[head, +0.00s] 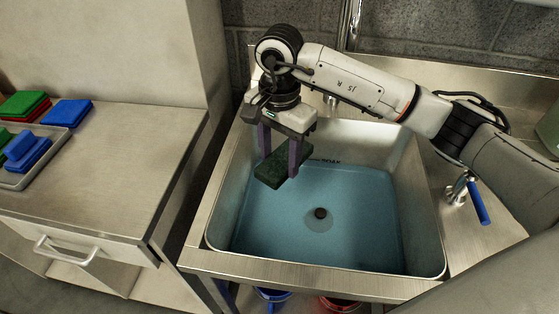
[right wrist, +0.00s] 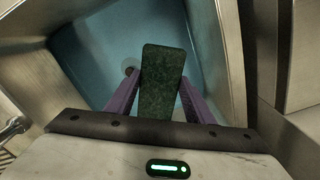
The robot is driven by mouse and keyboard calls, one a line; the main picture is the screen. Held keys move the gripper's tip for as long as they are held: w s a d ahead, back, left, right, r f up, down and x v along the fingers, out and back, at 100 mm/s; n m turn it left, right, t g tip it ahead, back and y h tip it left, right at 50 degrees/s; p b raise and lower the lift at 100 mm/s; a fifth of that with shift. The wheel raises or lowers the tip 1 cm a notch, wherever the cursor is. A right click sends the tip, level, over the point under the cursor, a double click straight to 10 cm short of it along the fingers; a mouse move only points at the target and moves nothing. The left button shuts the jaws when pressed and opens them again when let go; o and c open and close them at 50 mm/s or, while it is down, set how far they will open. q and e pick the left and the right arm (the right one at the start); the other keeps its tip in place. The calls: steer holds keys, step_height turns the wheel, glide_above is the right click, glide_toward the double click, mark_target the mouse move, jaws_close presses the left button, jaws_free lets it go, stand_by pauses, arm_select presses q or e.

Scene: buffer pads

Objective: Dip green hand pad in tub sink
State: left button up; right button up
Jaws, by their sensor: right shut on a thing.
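A dark green hand pad (head: 276,168) is held between the two purple fingers of my right gripper (head: 281,160). The pad is over the left part of the tub sink (head: 428,240), which holds blue water (head: 350,205). In the right wrist view the green pad (right wrist: 163,82) sits between the fingers with the water behind it. The pad appears above the water or near its surface; I cannot tell whether it touches. My left gripper is not in view.
A steel counter (head: 120,150) stands at the left with a grey tray (head: 52,160) of blue and green pads. More pads lie behind it, including a blue one (head: 67,112). A blue-handled tap lever (head: 478,203) is right of the sink. Buckets show below it.

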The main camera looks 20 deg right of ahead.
step_height(320, 180, up, 6)
steer(key=p, duration=0.3)
steer(key=shift+r, duration=0.25)
